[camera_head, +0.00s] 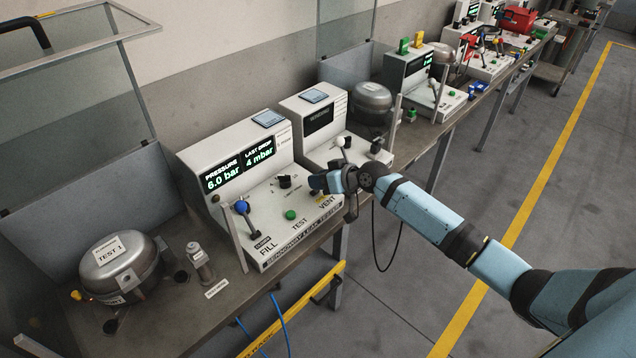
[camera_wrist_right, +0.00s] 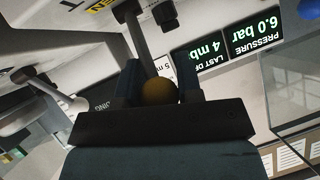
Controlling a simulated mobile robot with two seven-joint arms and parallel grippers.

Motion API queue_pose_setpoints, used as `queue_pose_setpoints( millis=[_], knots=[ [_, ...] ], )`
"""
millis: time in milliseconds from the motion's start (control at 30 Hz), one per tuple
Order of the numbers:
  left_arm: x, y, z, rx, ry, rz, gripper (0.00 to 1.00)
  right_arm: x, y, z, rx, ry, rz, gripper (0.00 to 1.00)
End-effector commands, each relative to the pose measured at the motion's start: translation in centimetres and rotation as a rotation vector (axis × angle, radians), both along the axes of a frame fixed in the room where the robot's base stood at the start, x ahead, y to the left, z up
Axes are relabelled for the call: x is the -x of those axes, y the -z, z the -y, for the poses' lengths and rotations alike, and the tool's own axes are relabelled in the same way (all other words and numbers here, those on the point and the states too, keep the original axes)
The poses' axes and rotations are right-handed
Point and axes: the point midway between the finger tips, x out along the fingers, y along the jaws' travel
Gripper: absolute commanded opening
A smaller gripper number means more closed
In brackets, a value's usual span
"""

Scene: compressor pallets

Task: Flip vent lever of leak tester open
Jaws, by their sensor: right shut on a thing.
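The leak tester (camera_head: 262,232) is a white console on the bench, with a display reading 6.0 bar and 4 mbar. Its VENT label (camera_head: 327,203) is at the right end of the front panel. My right gripper (camera_head: 322,184) is over that end and hides the vent lever in the head view. In the right wrist view, the vent lever's yellow-orange knob (camera_wrist_right: 159,91) sits between the fingers of my right gripper (camera_wrist_right: 158,85), which is shut on it. The lever's grey stem (camera_wrist_right: 138,38) runs up from the knob. My left gripper is not in view.
The blue-knobbed fill lever (camera_head: 242,207) and green test button (camera_head: 290,215) are left of my gripper on the same panel. A second white console (camera_head: 315,115) stands close behind. A compressor (camera_head: 120,268) is on the bench at left. The floor at right is clear.

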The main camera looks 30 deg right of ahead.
Motion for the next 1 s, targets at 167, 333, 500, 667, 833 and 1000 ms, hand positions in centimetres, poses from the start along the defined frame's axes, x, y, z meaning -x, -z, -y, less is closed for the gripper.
queue_pose_setpoints(
  millis=[167,333,500,667,833,1000],
  knots=[
    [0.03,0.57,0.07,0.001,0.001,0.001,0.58,0.1,-0.03,0.14,-0.011,0.002,0.032,0.0],
    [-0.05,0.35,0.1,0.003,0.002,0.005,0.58,0.14,-0.1,0.15,-0.013,0.001,0.04,0.0],
    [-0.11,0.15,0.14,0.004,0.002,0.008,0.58,0.16,-0.09,0.14,-0.013,0.001,0.039,0.0],
    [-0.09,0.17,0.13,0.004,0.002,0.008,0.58,0.17,-0.05,0.12,-0.013,0.001,0.038,0.49],
    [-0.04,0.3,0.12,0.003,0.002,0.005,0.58,0.19,0.0,0.1,-0.013,0.001,0.036,0.58],
    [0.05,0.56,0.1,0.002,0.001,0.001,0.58,0.3,-0.01,0.17,-0.012,0.0,0.035,0.58]
  ],
)
